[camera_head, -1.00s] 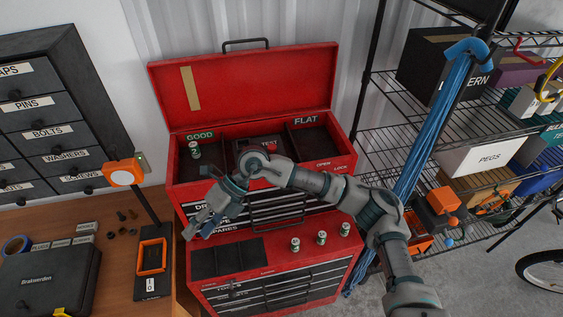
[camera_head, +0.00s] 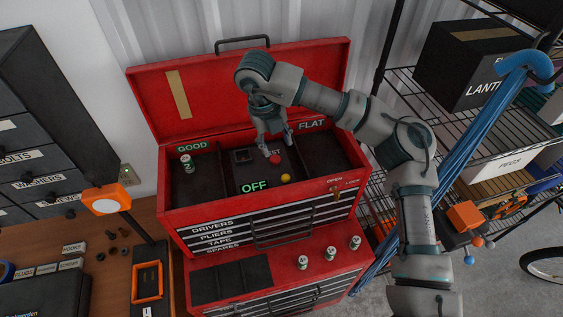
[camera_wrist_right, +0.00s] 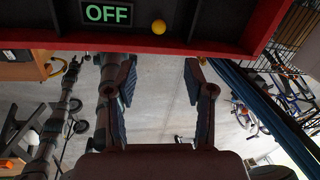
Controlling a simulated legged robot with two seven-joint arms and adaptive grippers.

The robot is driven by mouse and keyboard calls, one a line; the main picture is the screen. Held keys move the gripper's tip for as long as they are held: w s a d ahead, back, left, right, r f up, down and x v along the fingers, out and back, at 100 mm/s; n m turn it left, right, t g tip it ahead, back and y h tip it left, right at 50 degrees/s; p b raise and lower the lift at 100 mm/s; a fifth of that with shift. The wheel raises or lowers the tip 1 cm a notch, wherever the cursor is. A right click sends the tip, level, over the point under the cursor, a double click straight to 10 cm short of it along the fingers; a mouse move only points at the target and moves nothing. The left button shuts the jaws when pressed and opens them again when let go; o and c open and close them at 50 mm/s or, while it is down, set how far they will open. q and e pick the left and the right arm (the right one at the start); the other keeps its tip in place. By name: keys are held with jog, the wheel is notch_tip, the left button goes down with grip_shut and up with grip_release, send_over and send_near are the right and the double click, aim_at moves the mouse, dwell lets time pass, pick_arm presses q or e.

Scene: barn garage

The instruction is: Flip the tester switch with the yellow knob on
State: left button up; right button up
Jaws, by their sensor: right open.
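The tester (camera_head: 249,168) is the dark panel in the middle of the red toolbox's top tray. Its lit green display (camera_head: 255,187) reads OFF. The yellow knob (camera_head: 285,178) sits on the panel right of the display, and a red knob (camera_head: 275,159) is behind it. In the right wrist view the OFF display (camera_wrist_right: 107,13) and the yellow knob (camera_wrist_right: 158,27) show at the top edge. My right gripper (camera_head: 275,150) is open and empty, pointing down over the back of the tester near the red knob. My left gripper is not in view.
The red toolbox (camera_head: 310,90) has its lid raised behind my right arm. A battery (camera_head: 187,163) stands in the GOOD compartment; the FLAT compartment looks empty. Three batteries (camera_head: 330,254) stand on the lower ledge. A wire shelf (camera_head: 465,146) stands at the right.

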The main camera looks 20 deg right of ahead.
send_near(287, 175)
notch_tip(287, 175, down, 2)
jog(key=f, duration=0.2)
jog(key=d+f+p, duration=0.1)
jog(key=f, duration=0.5)
jog(key=shift+w+d, duration=0.2)
jog(key=shift+d+f, duration=0.15)
jog(key=shift+f, duration=0.2)
jog(key=shift+s+f, duration=0.1)
jog(key=shift+f, duration=0.15)
jog(key=shift+a, duration=0.4)
jog(key=c, duration=0.7)
grip_shut()
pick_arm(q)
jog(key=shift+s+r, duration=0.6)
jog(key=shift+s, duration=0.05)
pick_arm(e)
jog(key=shift+d, duration=0.2)
